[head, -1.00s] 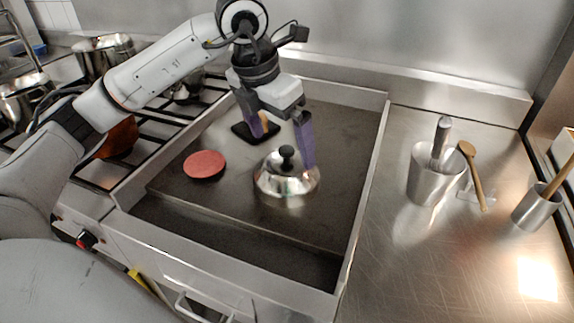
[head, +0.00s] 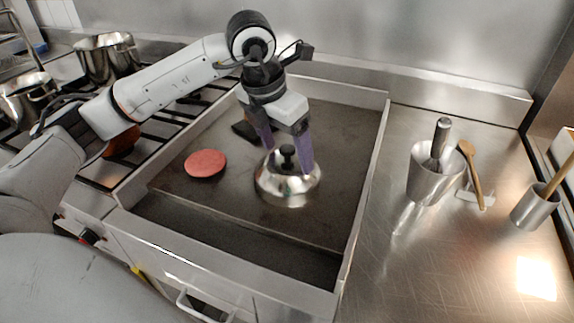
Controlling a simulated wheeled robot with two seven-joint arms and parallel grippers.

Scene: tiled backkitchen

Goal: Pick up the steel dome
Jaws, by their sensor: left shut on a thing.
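The steel dome (head: 287,190), a shiny rounded cover with a black knob (head: 287,152) on top, sits on the dark griddle plate (head: 235,212). My left gripper (head: 288,160) reaches down from above with its purple fingers on either side of the knob. It is shut on the knob, and the dome still appears to rest on the griddle. The fingers partly hide the top of the dome. My right gripper is not in view.
A reddish round patty (head: 205,163) lies on the griddle left of the dome. A dark square object (head: 244,131) lies behind. Raised metal walls edge the griddle.

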